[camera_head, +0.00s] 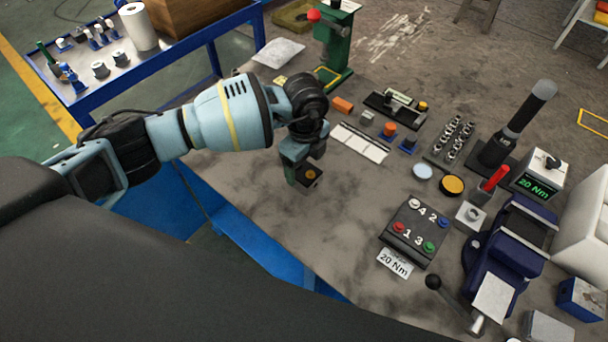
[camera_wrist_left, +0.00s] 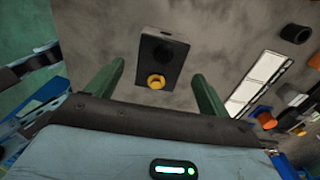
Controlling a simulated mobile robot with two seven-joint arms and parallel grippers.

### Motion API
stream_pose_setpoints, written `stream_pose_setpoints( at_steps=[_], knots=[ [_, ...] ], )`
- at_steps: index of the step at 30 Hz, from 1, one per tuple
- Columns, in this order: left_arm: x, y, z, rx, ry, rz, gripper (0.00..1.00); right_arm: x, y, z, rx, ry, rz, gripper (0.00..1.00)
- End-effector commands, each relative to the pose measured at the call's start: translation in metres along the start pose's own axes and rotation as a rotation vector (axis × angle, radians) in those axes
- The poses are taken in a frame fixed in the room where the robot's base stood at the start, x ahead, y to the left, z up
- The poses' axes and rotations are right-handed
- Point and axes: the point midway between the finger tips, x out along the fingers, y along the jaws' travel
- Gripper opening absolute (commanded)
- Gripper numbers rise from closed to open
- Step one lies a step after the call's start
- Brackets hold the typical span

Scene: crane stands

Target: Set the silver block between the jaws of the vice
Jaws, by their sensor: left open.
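The vice (camera_head: 498,262) is a dark blue bench vice at the right of the table in the head view, with a black-knobbed handle at its lower left. A flat pale plate lies over its near part. A grey metallic block (camera_head: 548,327) sits at the bottom right, partly cut off; a smaller silver-grey block (camera_head: 367,117) stands near the table's middle. I cannot tell which is the silver block. My left gripper (camera_head: 303,168) is open, well left of the vice and both blocks. In the left wrist view its green fingers (camera_wrist_left: 158,71) stand either side of a dark button box.
The dark box (camera_wrist_left: 160,46) has a yellow-orange button. A numbered button panel (camera_head: 414,232) lies left of the vice. A torque tester (camera_head: 538,183), a tall black tool (camera_head: 512,130) and a blue box (camera_head: 581,299) crowd the right.

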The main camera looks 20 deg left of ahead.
Motion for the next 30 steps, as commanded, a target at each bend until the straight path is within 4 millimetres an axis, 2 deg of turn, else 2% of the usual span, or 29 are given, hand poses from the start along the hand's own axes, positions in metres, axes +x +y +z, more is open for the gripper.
stream_pose_setpoints(
  at_steps=[3, 7, 16, 30],
  knots=[
    [0.019, 0.002, 0.002, -0.001, 0.000, 0.002, 0.80, 0.001, 0.000, 0.001, 0.001, -0.002, 0.000, 0.36],
    [0.033, 0.002, 0.002, 0.000, 0.000, 0.002, 0.80, 0.002, 0.000, 0.003, 0.001, -0.005, -0.001, 0.36],
    [0.036, 0.001, 0.002, 0.001, 0.000, 0.000, 0.80, 0.002, 0.000, 0.002, 0.001, -0.002, -0.001, 0.36],
    [0.036, 0.001, 0.002, 0.001, 0.000, 0.000, 0.20, 0.002, 0.000, 0.001, 0.001, 0.000, 0.000, 0.36]
  ],
)
